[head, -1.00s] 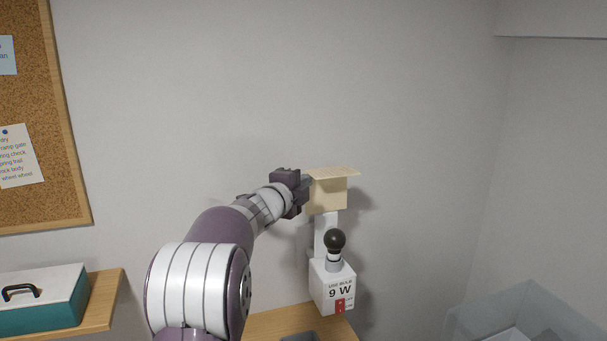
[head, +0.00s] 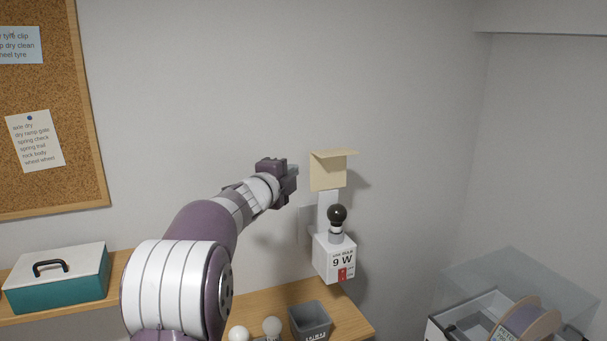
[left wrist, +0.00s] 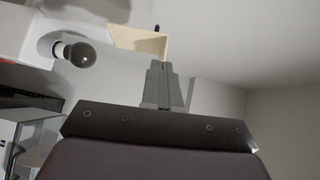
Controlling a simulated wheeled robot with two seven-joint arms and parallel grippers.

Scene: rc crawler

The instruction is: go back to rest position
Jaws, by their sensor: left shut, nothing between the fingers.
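My left gripper (head: 293,172) is raised in front of the grey wall, to the left of a cream lamp shade (head: 328,172) and apart from it. Its fingers are together with nothing between them; they also show in the left wrist view (left wrist: 163,84). A dark bulb (head: 337,215) stands upright on a white wall box (head: 335,259) marked 9 W, below the shade. The bulb also shows in the left wrist view (left wrist: 82,55), at the upper left. My right gripper is in neither view.
A wooden shelf (head: 356,318) below holds a grey bin (head: 311,321) and pale bulbs (head: 272,326). A teal toolbox (head: 60,283) sits at the left under a cork board (head: 60,90). A clear-lidded case (head: 515,268) with a spool (head: 527,322) stands at the lower right.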

